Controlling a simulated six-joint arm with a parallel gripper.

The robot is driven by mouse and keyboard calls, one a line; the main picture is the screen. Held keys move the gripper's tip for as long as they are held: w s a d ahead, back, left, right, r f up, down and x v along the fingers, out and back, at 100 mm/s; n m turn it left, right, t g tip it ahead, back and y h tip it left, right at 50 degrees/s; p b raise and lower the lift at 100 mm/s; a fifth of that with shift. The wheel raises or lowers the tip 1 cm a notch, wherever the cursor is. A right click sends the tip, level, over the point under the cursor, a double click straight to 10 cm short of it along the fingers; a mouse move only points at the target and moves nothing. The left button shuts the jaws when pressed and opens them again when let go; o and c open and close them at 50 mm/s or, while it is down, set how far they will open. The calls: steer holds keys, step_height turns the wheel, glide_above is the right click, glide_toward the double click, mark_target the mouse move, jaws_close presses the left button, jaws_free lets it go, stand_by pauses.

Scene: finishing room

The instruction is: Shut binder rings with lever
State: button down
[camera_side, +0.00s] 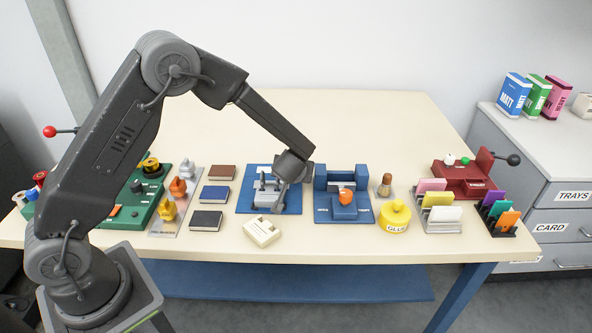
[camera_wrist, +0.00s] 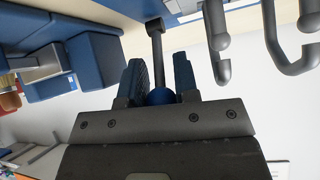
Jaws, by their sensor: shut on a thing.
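The binder ring mechanism, grey with upright curved rings (camera_side: 262,182), stands on a blue plate (camera_side: 244,206) at the middle of the table. The lever (camera_wrist: 156,45) is a grey rod with a blue ball knob (camera_wrist: 160,97). My gripper (camera_wrist: 160,80) has its two fingers on either side of the knob and is shut on it. In the side view my gripper (camera_side: 278,196) is low at the mechanism's right side and hides the lever.
A blue press-like fixture (camera_side: 344,210) stands just to the right. A cream block (camera_side: 262,231) lies in front. Several books (camera_side: 215,194) lie to the left. A yellow glue pot (camera_side: 395,216) and card racks (camera_side: 438,222) stand further right. The back of the table is clear.

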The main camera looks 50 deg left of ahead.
steer(key=c, duration=1)
jaws_free()
steer(key=shift+o, duration=0.2)
steer(key=v, duration=1.4)
steer(key=s+r+m+h, duration=0.2)
steer(key=s+r, duration=0.2)
steer(key=s, duration=0.3)
steer(key=s+r+m+g+h, duration=0.1)
steer(key=s+r, duration=0.3)
steer(key=s, duration=0.4)
steer(key=s+r+m+g+h, duration=0.1)
steer(key=s+r+m+h, duration=0.2)
steer(key=s, duration=0.5)
steer(key=shift+r+m, duration=0.3)
steer(key=shift+r, duration=0.5)
